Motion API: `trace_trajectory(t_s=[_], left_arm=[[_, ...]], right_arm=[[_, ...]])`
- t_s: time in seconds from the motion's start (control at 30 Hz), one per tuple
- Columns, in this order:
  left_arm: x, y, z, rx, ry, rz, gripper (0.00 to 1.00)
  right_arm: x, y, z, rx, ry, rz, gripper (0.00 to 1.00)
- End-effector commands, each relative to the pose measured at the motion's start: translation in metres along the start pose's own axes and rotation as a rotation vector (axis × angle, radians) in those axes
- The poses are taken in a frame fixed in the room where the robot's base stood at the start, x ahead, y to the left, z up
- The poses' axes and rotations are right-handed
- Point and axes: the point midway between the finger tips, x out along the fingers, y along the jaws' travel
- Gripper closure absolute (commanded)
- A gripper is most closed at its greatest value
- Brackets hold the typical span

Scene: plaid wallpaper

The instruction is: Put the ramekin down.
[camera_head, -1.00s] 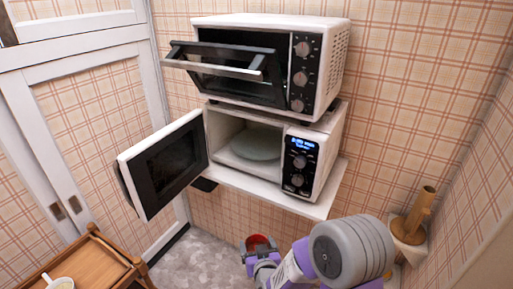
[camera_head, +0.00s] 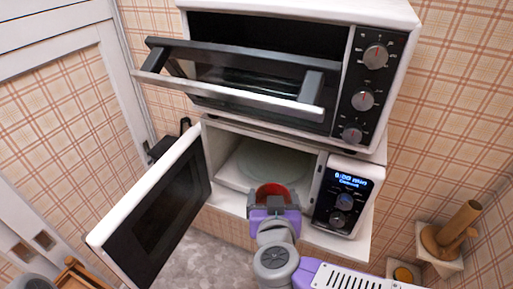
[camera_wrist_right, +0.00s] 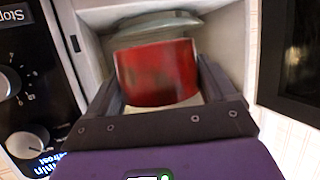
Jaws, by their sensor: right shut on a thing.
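The red ramekin (camera_head: 271,189) is held in my right gripper (camera_head: 273,198), whose two fingers are shut on its sides. It is at the open front of the microwave (camera_head: 312,238), low in the opening. In the right wrist view the ramekin (camera_wrist_right: 157,72) sits between the dark fingers, slightly blurred, with the pale turntable plate (camera_wrist_right: 160,22) beyond it. The plate also shows inside the microwave in the head view (camera_head: 270,160). I cannot tell whether the ramekin touches anything below. My left gripper is not in view.
The microwave door (camera_head: 150,215) stands open at the left. A toaster oven (camera_head: 400,20) sits on top, its glass door (camera_head: 230,85) folded down above the opening. The microwave's control panel (camera_head: 345,197) bounds the opening at right. A wooden-handled object (camera_head: 450,235) is at the right wall.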

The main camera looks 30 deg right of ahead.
Motion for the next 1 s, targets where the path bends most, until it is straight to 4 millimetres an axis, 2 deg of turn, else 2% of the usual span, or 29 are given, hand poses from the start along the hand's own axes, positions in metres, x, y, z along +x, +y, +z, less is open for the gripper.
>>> trace_trajectory(t_s=[0.3, 0.43, 0.73, 1.0], left_arm=[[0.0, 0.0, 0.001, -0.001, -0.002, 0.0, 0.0], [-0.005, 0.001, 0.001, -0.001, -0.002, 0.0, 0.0], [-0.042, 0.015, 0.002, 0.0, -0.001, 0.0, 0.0], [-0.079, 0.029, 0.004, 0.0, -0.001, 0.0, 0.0]], right_arm=[[-0.002, 0.0, 0.0, 0.0, -0.001, -0.001, 0.51], [0.003, 0.0, -0.004, -0.001, -0.003, 0.0, 0.51], [0.055, 0.001, -0.025, -0.004, -0.008, 0.002, 0.51], [0.087, 0.001, -0.037, -0.002, -0.008, 0.002, 0.51]])
